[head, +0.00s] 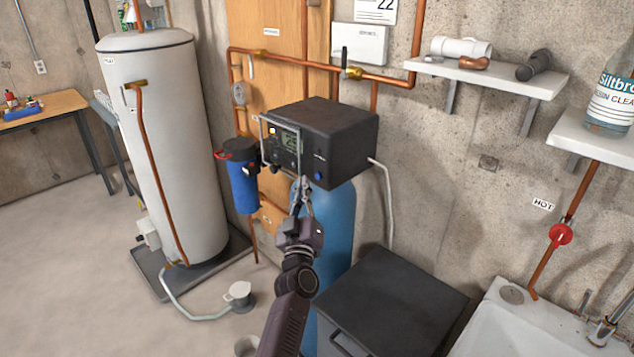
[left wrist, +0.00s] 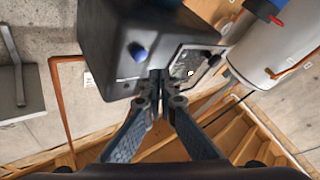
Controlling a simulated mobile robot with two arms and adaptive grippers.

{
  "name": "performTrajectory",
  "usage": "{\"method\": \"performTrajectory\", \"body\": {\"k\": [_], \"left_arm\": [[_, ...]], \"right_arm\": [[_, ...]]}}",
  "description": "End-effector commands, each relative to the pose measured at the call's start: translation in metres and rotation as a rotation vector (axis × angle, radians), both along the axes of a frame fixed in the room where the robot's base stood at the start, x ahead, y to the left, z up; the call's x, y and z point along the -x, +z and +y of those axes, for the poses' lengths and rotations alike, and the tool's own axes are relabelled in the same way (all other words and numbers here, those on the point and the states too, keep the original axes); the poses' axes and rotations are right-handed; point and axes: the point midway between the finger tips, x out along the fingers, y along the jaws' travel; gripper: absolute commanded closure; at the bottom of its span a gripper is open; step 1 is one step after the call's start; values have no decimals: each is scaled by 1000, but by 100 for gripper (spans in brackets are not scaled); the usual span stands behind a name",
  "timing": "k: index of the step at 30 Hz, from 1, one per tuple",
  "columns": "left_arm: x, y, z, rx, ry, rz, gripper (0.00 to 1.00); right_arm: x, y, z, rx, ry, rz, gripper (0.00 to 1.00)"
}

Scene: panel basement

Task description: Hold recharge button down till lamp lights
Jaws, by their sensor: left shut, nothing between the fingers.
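The black control box (head: 325,125) sits on top of a blue tank (head: 337,225). Its front has a display panel (head: 284,143) with a lit screen and small controls behind a metal frame; the recharge button and lamp cannot be told apart there. My left gripper (head: 301,181) is shut and empty, tips just at the panel's lower edge. In the left wrist view, the fingertips (left wrist: 160,78) overlap the box's edge; contact cannot be told.
A blue filter housing (head: 242,183) hangs left of the box, with copper pipes (head: 300,62) above. A white tank (head: 165,140) stands at left. A black lidded bin (head: 388,305) and a white sink (head: 535,325) are at right. Open floor lies at left.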

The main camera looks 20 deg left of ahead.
Motion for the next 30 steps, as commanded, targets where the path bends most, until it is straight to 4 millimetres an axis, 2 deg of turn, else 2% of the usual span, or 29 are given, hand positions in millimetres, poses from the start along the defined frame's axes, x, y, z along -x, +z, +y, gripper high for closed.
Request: {"method": "performTrajectory", "body": {"k": [8, 30], "left_arm": [[-13, 1, -6, 0, -1, 0, 100], [-13, 1, -6, 0, -1, 0, 100]], "right_arm": [[0, -5, 0, 0, 0, 0, 100], [0, -5, 0, 0, 0, 0, 100]]}}
